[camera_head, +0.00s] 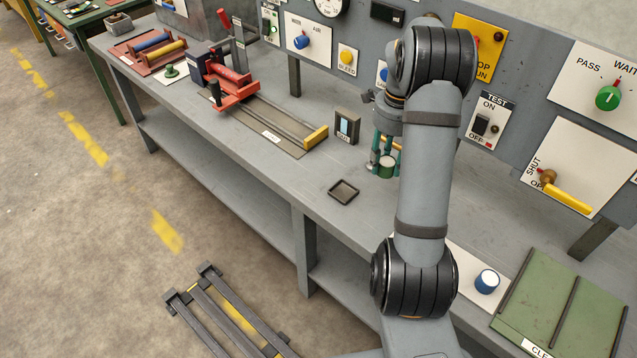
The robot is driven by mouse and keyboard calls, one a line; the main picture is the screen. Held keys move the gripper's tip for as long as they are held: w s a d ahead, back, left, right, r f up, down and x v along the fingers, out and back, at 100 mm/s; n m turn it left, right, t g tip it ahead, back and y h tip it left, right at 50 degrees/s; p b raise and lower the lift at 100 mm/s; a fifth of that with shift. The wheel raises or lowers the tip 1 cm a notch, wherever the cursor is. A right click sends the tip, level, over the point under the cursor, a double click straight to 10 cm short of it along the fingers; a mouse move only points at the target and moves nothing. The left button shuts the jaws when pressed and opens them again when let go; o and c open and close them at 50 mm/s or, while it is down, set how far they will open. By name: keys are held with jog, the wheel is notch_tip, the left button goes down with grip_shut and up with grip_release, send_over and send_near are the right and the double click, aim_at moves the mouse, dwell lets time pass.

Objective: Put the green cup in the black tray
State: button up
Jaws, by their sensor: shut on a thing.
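The green cup (386,168) stands upright at the back of the grey bench, partly hidden by my gripper and arm. My gripper (386,154) points down over it, with its fingers shut on the cup. I cannot tell whether the cup touches the bench top. The small black tray (343,191) lies flat on the bench to the left of the cup and nearer the front edge. It looks empty.
A small grey box with a screen (347,126) stands behind the tray. A red clamp fixture (232,88) with a yellow-ended rail (316,137) is further left. The control panel (530,60) rises behind.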

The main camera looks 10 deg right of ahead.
jog(key=p, duration=0.2)
send_over(343, 194)
jog(key=f, duration=0.6)
jog(key=shift+w+d+f, duration=0.1)
jog(key=shift+w, duration=0.1)
notch_tip(343, 194, down, 4)
jog(key=shift+f+p, duration=0.1)
jog(key=shift+p, duration=0.5)
jog(key=shift+f+b, duration=0.2)
jog(key=shift+b, duration=0.25)
jog(key=shift+s, duration=0.1)
jog(key=shift+f, duration=0.15)
